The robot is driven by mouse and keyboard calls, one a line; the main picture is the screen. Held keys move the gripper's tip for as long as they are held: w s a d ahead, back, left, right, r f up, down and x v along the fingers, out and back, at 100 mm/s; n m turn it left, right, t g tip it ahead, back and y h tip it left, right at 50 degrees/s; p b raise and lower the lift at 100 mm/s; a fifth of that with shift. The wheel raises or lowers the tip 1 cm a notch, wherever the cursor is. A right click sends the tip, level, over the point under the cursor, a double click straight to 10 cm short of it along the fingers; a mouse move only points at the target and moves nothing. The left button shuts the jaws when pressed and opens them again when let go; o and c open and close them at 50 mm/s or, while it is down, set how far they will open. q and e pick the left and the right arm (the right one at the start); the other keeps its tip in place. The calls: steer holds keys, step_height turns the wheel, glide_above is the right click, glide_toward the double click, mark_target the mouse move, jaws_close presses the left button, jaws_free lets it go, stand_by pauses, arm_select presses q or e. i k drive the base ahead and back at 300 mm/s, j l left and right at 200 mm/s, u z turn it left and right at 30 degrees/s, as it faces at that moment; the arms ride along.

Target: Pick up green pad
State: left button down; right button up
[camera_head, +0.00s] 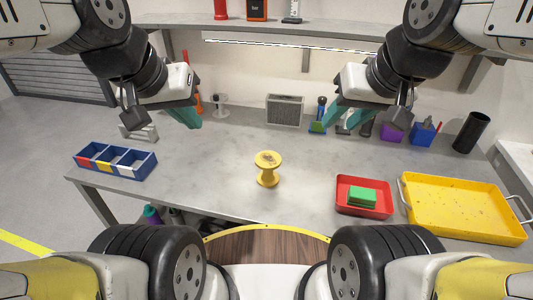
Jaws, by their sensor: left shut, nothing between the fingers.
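The green pad (361,195) lies in a small red tray (350,209) on the right half of the table. My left gripper (191,122) is shut and empty, above the back left of the table, far from the pad. My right gripper (322,122) is above the back of the table, up and left of the red tray and apart from it. Its fingers are seen from the side, and I cannot tell whether they are open.
A yellow spool (268,168) stands mid-table. A large yellow tray (465,207) with handles sits right of the red tray. A blue divided bin (115,160) is at left. A grey box (285,110) and a black cup (471,132) stand behind. The table between is clear.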

mark_target(361, 197)
steer(key=k+z, duration=0.15)
steer(key=z, duration=1.45)
